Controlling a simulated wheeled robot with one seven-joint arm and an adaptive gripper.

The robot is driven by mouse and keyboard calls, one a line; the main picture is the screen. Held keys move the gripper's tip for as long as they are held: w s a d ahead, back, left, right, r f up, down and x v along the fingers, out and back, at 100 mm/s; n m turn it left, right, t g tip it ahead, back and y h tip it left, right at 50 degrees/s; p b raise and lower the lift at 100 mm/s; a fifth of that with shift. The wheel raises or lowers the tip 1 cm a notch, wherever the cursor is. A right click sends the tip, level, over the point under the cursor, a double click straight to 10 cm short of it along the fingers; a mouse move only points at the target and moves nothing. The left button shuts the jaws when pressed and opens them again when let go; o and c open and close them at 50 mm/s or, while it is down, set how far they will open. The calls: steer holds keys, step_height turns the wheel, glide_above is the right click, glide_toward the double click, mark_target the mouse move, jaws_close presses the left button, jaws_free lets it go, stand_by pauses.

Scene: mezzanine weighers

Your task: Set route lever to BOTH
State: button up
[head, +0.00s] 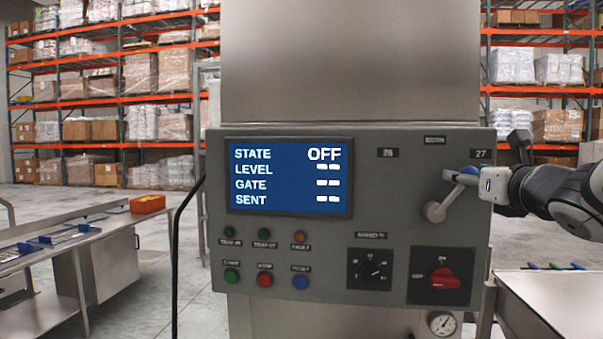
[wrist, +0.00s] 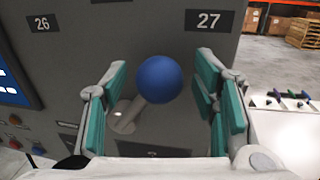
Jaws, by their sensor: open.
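The route lever (head: 448,201) is a grey arm on a round pivot at the panel's upper right. It leans up and right, toward the 27 label (head: 480,154), and ends in a blue ball knob (wrist: 158,79). The BOTH label (head: 434,139) is top centre above the pivot, and the 26 label (head: 387,153) is to its left. My gripper (head: 474,174) comes in from the right at the knob. In the wrist view its teal-padded fingers are open on either side of the knob, with visible gaps; the head view partly hides the knob.
The grey control panel (head: 270,262) has a blue screen (head: 290,177) reading STATE OFF, several buttons, a black dial (head: 371,269) and a red rotary switch (head: 443,279) below the lever. A steel table (head: 555,300) stands at the right, a bench (head: 70,255) at the left.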

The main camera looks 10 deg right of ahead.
mark_target(431, 167)
steer(key=shift+w, duration=0.35)
jaws_close()
steer(key=a+n+b, duration=0.1)
steer(key=r+n, duration=0.1)
steer(key=a+n+b, duration=0.1)
steer(key=shift+w+a+r+n+g+b, duration=0.15)
steer(key=shift+w+a+n+g+b, duration=0.15)
steer(key=shift+w+a+b, duration=0.1)
steer(key=shift+w+a+r+n+b, duration=0.15)
steer(key=shift+a+n+b, duration=0.1)
steer(key=shift+a+n, duration=0.45)
steer(key=shift+w+a+r+n+b, duration=0.2)
steer(key=shift+a+n, duration=0.25)
steer(key=shift+n, duration=0.35)
steer(key=shift+f, duration=0.15)
